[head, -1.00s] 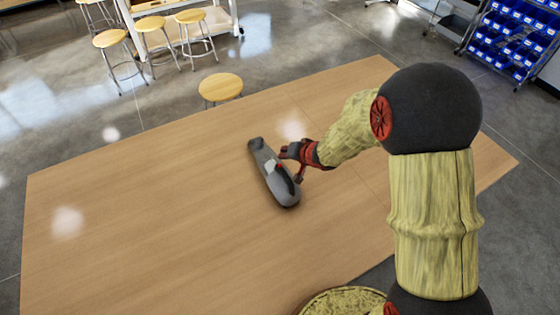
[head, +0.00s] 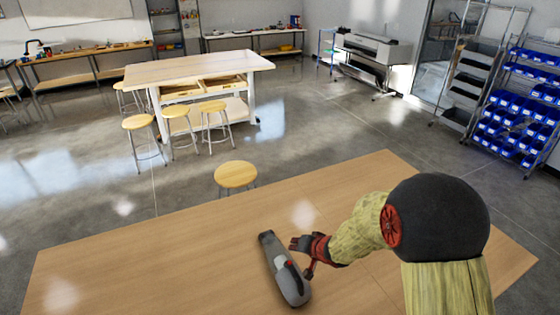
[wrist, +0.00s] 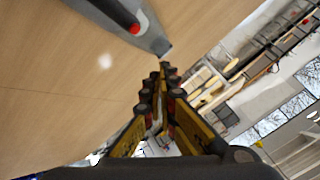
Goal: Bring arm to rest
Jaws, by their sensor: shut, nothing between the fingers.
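My gripper (head: 296,244) is over the wooden table, at the end of my bent arm, and its fingers are shut and empty. It is close beside a grey handheld tool (head: 285,272) with a dark handle and a small red button, which lies on the table. Whether the fingertips touch the tool cannot be told from the head view. In the wrist view, my shut fingers (wrist: 163,80) point towards the tool (wrist: 122,20), with its tapered end near the fingertips.
The wooden table (head: 130,265) is otherwise bare, with free room to the left. A stool (head: 235,175) stands at its far edge. Farther back are a workbench (head: 200,68) with several stools, a large printer (head: 370,55) and a rack of blue bins (head: 515,110).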

